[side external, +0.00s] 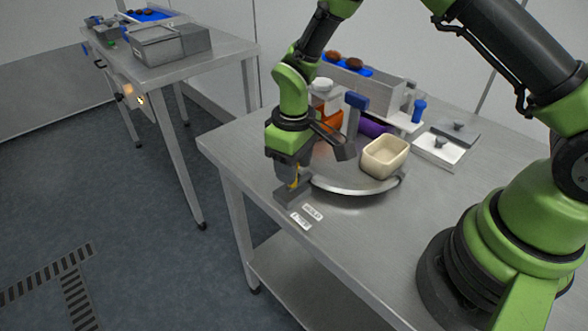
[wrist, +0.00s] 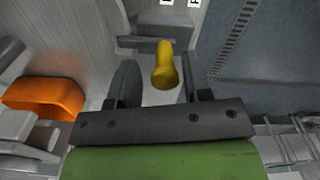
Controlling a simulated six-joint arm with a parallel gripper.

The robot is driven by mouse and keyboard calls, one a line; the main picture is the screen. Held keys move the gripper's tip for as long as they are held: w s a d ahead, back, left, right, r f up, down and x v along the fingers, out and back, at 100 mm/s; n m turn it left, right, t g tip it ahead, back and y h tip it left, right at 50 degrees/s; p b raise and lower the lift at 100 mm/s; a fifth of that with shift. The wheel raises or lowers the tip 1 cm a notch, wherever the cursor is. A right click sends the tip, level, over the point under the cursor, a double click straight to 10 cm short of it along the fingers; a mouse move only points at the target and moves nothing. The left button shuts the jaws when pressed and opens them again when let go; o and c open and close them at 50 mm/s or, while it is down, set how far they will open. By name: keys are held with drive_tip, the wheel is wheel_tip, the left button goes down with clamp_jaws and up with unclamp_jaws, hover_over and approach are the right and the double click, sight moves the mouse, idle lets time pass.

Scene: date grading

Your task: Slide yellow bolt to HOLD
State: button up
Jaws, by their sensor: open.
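The yellow bolt (wrist: 165,66) shows in the wrist view as a rounded knob on a grey base. In the side view only a small yellow part (side external: 295,183) shows, mostly hidden by my gripper. My gripper (side external: 291,182) points down over the grey bolt block (side external: 289,196) at the table's front left edge. In the wrist view my gripper (wrist: 158,78) is open, with the knob between its two dark fingers and a visible gap on the left side. Two white labels (side external: 312,212) lie on the table beside the block; their text is too small to read.
A round metal turntable (side external: 345,188) with a cream bin (side external: 385,156) stands right of my gripper. An orange object (wrist: 44,96) lies to the left in the wrist view. Behind are a blue-topped post (side external: 356,101), a purple item (side external: 373,127) and a blue tray of dates (side external: 345,66).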

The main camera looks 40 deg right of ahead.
wheel_tip(320, 180, up, 8)
idle(0.5)
drive_tip(key=s+d+r+m+t, duration=0.2)
drive_tip(key=s+r, duration=0.1)
drive_tip(key=r, duration=0.6)
drive_tip(key=s+d+r+m+t+y, duration=0.1)
drive_tip(key=s+r, duration=0.3)
drive_tip(key=s, duration=0.4)
drive_tip(key=s+d+r+m+t+y, duration=0.1)
drive_tip(key=s+r+m+t, duration=0.3)
drive_tip(key=s, duration=0.4)
drive_tip(key=shift+s+r, duration=0.15)
drive_tip(key=shift+r, duration=0.05)
